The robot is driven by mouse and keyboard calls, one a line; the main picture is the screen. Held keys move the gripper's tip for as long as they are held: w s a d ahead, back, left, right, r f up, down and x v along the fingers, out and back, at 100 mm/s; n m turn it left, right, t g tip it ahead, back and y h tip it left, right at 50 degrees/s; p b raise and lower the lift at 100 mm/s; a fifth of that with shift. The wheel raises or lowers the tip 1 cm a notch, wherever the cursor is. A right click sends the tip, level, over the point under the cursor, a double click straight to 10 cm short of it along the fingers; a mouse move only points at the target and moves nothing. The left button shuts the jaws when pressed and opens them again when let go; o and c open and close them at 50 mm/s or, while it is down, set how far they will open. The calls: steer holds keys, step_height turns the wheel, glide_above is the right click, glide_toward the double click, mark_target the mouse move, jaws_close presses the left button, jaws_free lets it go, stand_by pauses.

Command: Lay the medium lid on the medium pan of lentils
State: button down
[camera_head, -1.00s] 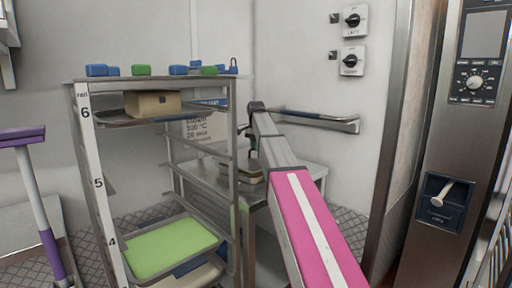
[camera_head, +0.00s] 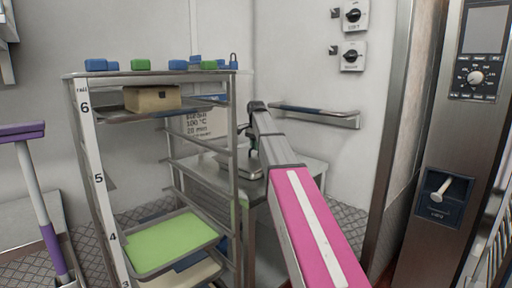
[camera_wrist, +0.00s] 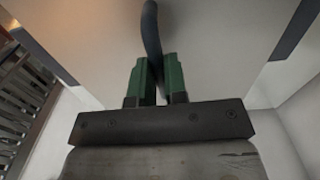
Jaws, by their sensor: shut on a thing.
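In the wrist view, the green fingers of my gripper (camera_wrist: 160,82) are shut on a dark curved handle (camera_wrist: 152,35). The handle stands on a broad pale flat surface with dark edges, which looks like the lid (camera_wrist: 105,45). In the head view, my gripper (camera_head: 253,148) is over the steel table behind the rack, partly hidden by my arm and a rack post. A small grey metal shape (camera_head: 250,171) shows just under it. I cannot tell there which part is lid and which is pan. No lentils are visible.
A rack (camera_head: 235,135) stands left of my arm, with a box (camera_head: 152,98) on its upper tray and a green tray (camera_head: 165,243) lower down. The steel table (camera_head: 312,168) has some bare surface at right. A wall rail (camera_head: 318,116) runs behind it.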

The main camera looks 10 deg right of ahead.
steer(key=shift+f, duration=0.15)
steer(key=c, duration=0.6)
jaws_free()
steer(key=shift+r, duration=3.5)
